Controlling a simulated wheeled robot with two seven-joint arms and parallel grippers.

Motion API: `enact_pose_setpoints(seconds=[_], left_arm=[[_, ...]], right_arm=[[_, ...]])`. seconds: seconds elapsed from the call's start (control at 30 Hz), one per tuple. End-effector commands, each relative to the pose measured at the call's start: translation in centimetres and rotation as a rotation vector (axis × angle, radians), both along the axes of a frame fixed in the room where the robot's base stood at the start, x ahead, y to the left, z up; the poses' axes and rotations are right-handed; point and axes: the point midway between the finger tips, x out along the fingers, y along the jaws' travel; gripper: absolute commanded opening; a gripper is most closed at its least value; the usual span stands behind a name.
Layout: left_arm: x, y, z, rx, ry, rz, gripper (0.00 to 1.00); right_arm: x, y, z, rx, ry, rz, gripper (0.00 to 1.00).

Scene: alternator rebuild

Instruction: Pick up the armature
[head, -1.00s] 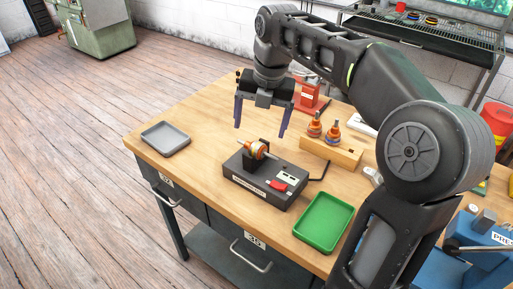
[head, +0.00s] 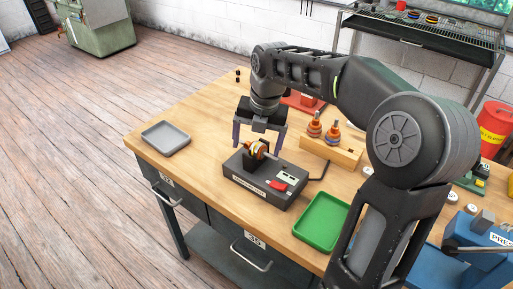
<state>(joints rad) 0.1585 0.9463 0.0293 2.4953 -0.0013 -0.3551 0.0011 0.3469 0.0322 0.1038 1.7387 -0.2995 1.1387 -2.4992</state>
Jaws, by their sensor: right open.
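An armature (head: 258,150) with a copper and orange body lies in the cradle on top of a black test box (head: 250,185). The box has a red switch and a small white panel. My right gripper (head: 255,150) is open, pointing down, with its fingers around the armature's place, one at the left and one at the right. I cannot tell whether the fingers touch it. Two more copper-coloured armatures stand upright in a wooden block (head: 331,152) behind and to the right. My left gripper is not in view.
A grey tray (head: 166,139) lies at the table's left and a green tray (head: 322,222) at the front right of the box. A red object (head: 303,101) stands behind my gripper. A blue press (head: 478,240) is at the right. Bare wood lies between grey tray and box.

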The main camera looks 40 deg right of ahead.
Motion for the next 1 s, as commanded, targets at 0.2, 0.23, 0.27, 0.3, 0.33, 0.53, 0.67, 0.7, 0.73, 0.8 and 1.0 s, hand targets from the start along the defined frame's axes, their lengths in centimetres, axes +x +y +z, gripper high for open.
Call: enact_pose_setpoints(seconds=[0.2, 0.23, 0.27, 0.3, 0.33, 0.53, 0.67, 0.7, 0.73, 0.8, 1.0], left_arm=[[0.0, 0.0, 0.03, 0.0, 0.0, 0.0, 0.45], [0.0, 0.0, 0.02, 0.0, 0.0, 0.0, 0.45], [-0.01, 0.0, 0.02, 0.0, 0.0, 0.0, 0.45], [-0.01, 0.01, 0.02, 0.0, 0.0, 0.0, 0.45], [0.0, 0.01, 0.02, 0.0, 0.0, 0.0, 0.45], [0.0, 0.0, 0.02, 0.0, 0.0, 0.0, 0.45], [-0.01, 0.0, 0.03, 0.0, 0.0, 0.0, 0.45], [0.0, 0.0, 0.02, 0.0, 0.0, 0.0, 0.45], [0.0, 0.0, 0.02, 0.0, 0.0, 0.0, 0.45], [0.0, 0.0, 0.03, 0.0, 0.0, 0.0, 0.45], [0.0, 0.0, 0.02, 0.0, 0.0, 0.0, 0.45]], right_arm=[[0.1, 0.01, -0.61, -0.001, -0.001, 0.0, 0.87], [0.1, 0.01, -0.61, -0.001, -0.001, 0.0, 0.87], [0.1, 0.0, -0.6, -0.001, -0.001, 0.0, 0.87], [0.11, 0.01, -0.6, 0.0, -0.001, 0.0, 0.87], [0.11, 0.01, -0.6, 0.0, -0.001, 0.0, 0.87], [0.1, 0.01, -0.57, 0.0, -0.001, 0.0, 0.87], [0.11, 0.01, -0.57, 0.0, -0.001, 0.0, 0.87], [0.1, 0.01, -0.56, 0.0, -0.001, 0.0, 0.83], [0.1, 0.01, -0.56, 0.0, -0.001, 0.0, 0.81], [0.11, 0.01, -0.56, 0.0, -0.001, 0.0, 0.75], [0.11, 0.03, -0.56, 0.0, -0.001, 0.0, 0.59]])
